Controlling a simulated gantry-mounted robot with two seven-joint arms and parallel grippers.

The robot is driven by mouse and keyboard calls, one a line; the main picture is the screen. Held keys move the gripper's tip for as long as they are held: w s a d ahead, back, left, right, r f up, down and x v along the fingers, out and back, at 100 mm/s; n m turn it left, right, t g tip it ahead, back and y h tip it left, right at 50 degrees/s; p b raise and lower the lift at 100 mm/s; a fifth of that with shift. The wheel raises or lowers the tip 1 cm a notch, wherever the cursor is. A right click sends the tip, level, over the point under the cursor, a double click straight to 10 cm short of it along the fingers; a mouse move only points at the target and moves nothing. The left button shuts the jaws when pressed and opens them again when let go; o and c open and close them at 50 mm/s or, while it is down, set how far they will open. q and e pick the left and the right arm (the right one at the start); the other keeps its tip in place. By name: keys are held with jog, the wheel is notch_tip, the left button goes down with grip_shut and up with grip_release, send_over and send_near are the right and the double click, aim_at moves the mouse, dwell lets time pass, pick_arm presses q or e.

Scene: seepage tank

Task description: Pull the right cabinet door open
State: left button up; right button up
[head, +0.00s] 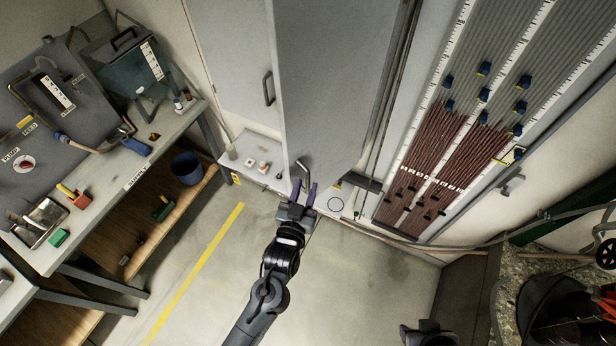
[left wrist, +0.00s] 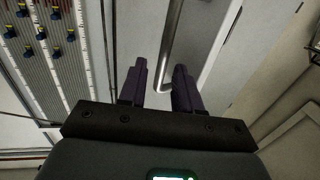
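The right cabinet door (head: 330,80) is a tall grey panel in the head view. It appears to stand out in front of the left door (head: 232,60), partly ajar. Its metal bar handle (head: 304,168) is near its lower end. My left gripper (head: 302,192) is at that handle. In the left wrist view the handle (left wrist: 172,45) runs down between the spread fingers of my left gripper (left wrist: 160,88), with a gap visible beside it. Whether a finger touches it is unclear. A dark part at the bottom edge, likely my right gripper (head: 428,332), is cut off.
A manometer board (head: 470,110) stands right of the cabinet. Small items sit on a ledge (head: 238,145) below the left door. The floor (head: 350,285) in front is clear.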

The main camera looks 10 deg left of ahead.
pick_arm(q)
jog(key=s+p, duration=0.2)
jog(key=s, duration=0.5)
jog(key=shift+a+p, duration=0.15)
jog(key=shift+p, duration=0.2)
